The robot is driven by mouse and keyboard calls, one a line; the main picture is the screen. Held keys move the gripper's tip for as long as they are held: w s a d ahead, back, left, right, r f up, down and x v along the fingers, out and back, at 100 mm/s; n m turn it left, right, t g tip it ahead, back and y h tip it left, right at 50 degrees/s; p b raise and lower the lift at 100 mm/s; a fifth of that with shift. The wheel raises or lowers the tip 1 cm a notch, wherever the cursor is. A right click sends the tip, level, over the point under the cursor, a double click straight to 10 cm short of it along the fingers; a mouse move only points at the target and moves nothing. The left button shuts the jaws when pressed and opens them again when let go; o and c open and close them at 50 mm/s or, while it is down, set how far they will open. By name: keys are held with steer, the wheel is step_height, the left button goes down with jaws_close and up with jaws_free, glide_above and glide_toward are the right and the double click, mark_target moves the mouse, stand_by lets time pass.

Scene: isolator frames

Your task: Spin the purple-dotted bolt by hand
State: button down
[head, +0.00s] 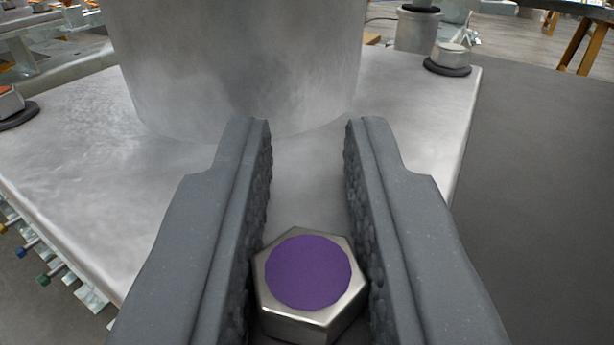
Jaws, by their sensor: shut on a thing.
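The purple-dotted bolt (308,272) is in the lower middle of the head view. Its silver hex head faces up, with a round purple dot on top. My gripper (309,135) has one dark grey, rough-padded finger on each side of the bolt head. The fingers are shut on the head, and their tips extend past it toward the large metal cylinder. The bolt's shank and the underside of the head are hidden.
A wide metal cylinder (235,60) stands on the metal plate (85,165) just beyond my fingertips. Another bolt (450,55) sits at the plate's far right corner, and a red-topped bolt (8,102) at the left edge.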

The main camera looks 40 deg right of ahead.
steer(key=h+p, duration=0.1)
steer(key=m+g+h+p, duration=0.1)
steer(key=p, duration=0.1)
steer(key=shift+r+m+g+p, duration=0.3)
steer(key=m+g+h+p, duration=0.1)
steer(key=p, duration=0.1)
steer(key=m+g+h+p, duration=0.1)
steer(key=g+p, duration=0.1)
steer(key=p, duration=0.1)
steer(key=shift+s+d+m+g+h, duration=0.2)
steer(key=shift+m+g+h, duration=0.1)
steer(key=shift+m, duration=0.1)
steer(key=m+g+p, duration=0.1)
steer(key=m+g+h+p, duration=0.1)
steer(key=p, duration=0.1)
steer(key=g+p, duration=0.2)
steer(key=shift+s+d+f+m+h, duration=0.15)
steer(key=shift+s+d+m+h, duration=0.1)
steer(key=shift+m+h, duration=0.15)
steer(key=shift+f, duration=0.1)
steer(key=c, duration=1.3)
jaws_free()
